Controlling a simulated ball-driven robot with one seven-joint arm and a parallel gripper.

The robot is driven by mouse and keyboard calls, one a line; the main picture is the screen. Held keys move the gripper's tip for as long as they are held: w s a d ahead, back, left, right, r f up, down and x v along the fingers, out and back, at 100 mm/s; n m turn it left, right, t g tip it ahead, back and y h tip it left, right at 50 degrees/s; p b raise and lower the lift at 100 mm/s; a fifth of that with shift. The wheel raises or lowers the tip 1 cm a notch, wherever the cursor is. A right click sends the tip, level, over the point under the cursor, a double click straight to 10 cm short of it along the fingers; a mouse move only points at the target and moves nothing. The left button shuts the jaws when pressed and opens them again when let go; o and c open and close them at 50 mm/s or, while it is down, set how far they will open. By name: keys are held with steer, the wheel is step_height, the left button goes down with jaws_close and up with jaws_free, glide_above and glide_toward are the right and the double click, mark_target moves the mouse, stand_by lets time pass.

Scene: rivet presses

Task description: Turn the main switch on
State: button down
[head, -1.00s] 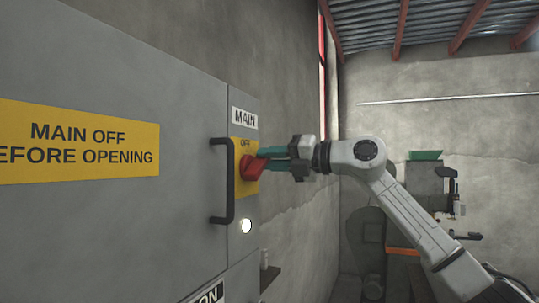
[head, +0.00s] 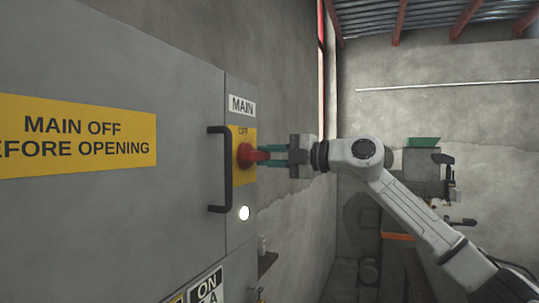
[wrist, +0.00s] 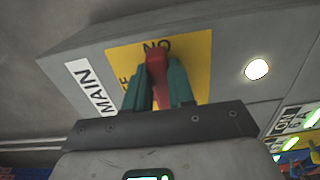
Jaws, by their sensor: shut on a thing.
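The main switch is a red rotary handle (head: 246,155) on a yellow plate (head: 235,174) below the MAIN label (head: 241,105) on the grey cabinet. In the wrist view the handle (wrist: 158,68) stands between the two teal fingers of my gripper (wrist: 157,82). Its far end lies against the ON lettering; the OFF lettering is partly hidden by the left finger. In the head view my gripper (head: 263,155) reaches the switch from the right, shut on the handle.
A black door handle (head: 226,170) stands out just left of the switch. A lit white lamp (head: 244,213) is below it; it also shows in the wrist view (wrist: 256,69). A yellow warning sign (head: 75,137) is on the cabinet door. A concrete wall is behind my arm.

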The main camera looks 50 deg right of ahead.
steer(key=shift+d, duration=0.1)
stand_by(0.3)
steer(key=c, duration=1)
jaws_free()
steer(key=shift+o, duration=0.2)
steer(key=b+v, duration=0.3)
steer(key=v, duration=0.7)
steer(key=shift+s, duration=0.4)
steer(key=shift+d, duration=0.1)
